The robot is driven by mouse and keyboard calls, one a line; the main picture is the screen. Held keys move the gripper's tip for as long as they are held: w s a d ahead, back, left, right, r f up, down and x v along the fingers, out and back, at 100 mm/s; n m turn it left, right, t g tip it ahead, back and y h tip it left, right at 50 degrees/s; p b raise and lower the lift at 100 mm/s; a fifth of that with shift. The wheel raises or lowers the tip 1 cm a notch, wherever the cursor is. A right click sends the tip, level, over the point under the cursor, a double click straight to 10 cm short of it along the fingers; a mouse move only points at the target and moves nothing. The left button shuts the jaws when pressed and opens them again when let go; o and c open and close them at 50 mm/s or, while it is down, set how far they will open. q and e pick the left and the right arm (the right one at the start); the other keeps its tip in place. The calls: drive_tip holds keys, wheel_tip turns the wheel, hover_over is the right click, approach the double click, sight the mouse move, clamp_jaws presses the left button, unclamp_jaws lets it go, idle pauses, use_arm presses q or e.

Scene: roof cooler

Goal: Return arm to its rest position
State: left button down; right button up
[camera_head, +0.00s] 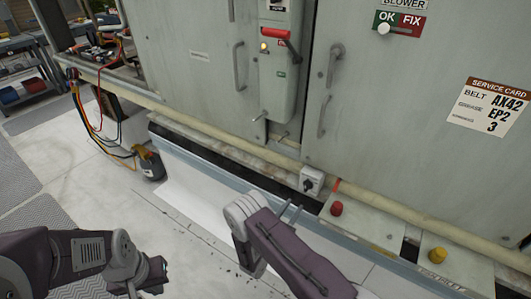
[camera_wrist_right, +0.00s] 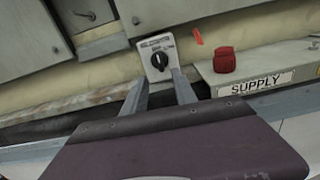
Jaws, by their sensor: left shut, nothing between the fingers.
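My right arm reaches in from the bottom of the head view. Its gripper (camera_head: 291,211) points at the cooler's lower edge. In the right wrist view the two grey fingers (camera_wrist_right: 160,84) stand apart with nothing between them. A white box with a black rotary knob (camera_wrist_right: 159,61) lies just beyond the fingertips. The same switch box shows in the head view (camera_head: 312,181), apart from the fingers. My left arm comes in at the bottom left, and its gripper (camera_head: 150,276) is low over the roof floor, shut and empty, with its fingertips hard to make out.
The grey cabinet (camera_head: 220,90) has door handles and a red-handled lever switch (camera_head: 281,38). A red button (camera_head: 336,208) and a yellow button (camera_head: 438,255) sit on the ledge at right.

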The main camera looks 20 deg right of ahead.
drive_tip(key=w+d+r+m+g+h+p, duration=0.1)
drive_tip(key=d+r+m+p, duration=0.15)
drive_tip(key=r, duration=0.55)
drive_tip(key=w+d+r+m+g+h+p, duration=0.1)
drive_tip(key=d+r+m+h, duration=0.15)
drive_tip(key=r, duration=0.55)
drive_tip(key=s+d+r+m+g+y+p, duration=0.2)
drive_tip(key=s+d+r+m+g, duration=0.4)
drive_tip(key=s+r+m+g, duration=0.3)
drive_tip(key=s+a+f+m+g+y+p, duration=0.1)
drive_tip(key=s+m+g+y, duration=0.15)
drive_tip(key=s, duration=0.35)
drive_tip(key=s+a+f+m+g+y, duration=0.1)
drive_tip(key=s+a+f+m+y, duration=0.2)
drive_tip(key=s, duration=0.4)
drive_tip(key=a+f+m+t+y, duration=0.2)
drive_tip(key=a+m+y, duration=0.1)
drive_tip(key=a+y, duration=0.2)
drive_tip(key=a+f+m+t+y, duration=0.2)
drive_tip(key=a+y, duration=0.3)
drive_tip(key=a, duration=0.5)
drive_tip(key=shift+w+f+m, duration=0.25)
drive_tip(key=shift+w+m, duration=0.15)
drive_tip(key=shift+m, duration=0.25)
